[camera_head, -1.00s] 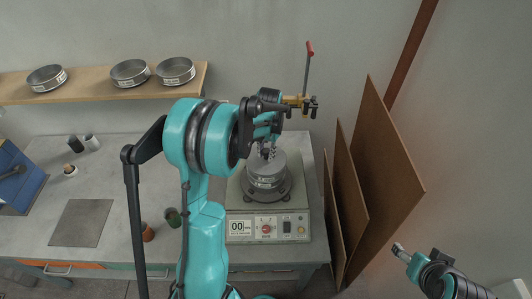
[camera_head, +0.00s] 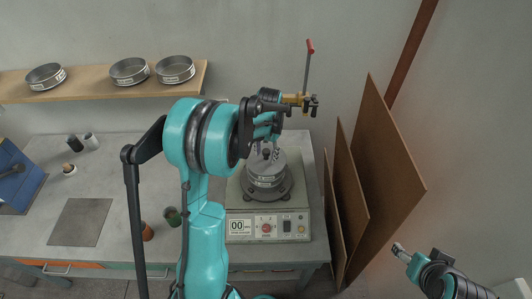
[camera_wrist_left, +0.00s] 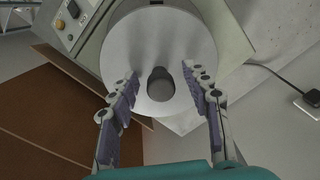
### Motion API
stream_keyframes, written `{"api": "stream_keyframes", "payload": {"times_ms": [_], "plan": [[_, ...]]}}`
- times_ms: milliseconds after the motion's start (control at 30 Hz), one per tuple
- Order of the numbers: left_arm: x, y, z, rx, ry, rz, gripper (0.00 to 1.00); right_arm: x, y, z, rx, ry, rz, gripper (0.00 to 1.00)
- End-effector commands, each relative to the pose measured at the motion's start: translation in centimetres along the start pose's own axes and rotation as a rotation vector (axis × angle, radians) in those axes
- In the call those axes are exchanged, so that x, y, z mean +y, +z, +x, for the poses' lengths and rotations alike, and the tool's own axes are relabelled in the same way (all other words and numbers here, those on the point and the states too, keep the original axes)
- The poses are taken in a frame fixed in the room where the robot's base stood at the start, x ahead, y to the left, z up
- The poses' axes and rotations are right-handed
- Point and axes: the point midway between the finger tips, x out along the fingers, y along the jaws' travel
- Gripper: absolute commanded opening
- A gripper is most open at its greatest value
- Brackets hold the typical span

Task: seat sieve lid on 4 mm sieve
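The round grey sieve lid (camera_head: 266,165) sits on top of the sieve stack (camera_head: 267,182) on the shaker and looks level. Labels on the stack are too small to read, so I cannot tell which sieve is 4 mm. In the left wrist view the lid (camera_wrist_left: 170,35) is a pale disc with a dark knob (camera_wrist_left: 160,85). My left gripper (camera_head: 267,147) is above the lid; in the wrist view its fingers (camera_wrist_left: 160,90) are spread on both sides of the knob, apart from it. My right gripper (camera_head: 398,249) is at the lower right, away from the bench.
The shaker (camera_head: 267,226) has a front panel reading 00. A red-tipped lever (camera_head: 308,65) with a clamp stands behind it. Brown boards (camera_head: 375,180) lean to the right. Several sieves stand on the shelf (camera_head: 100,88). A dark mat (camera_head: 80,222) lies on the bench at left.

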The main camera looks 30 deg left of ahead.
Motion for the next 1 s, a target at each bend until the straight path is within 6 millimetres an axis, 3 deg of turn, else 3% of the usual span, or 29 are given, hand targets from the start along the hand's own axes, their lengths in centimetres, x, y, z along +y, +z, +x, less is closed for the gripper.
{"api": "stream_keyframes", "payload": {"times_ms": [233,700,1000], "plan": [[0.0,0.0,-1.0,0.000,0.000,0.000,0.48,0.0,0.0,0.0,0.000,0.000,0.000,0.65],[0.0,0.0,-10.2,0.000,0.000,0.000,0.48,0.0,0.0,0.0,0.000,0.000,0.000,0.65],[0.0,0.0,-12.0,0.000,0.000,0.000,0.48,0.0,0.0,0.0,0.000,0.000,0.000,0.65]]}}
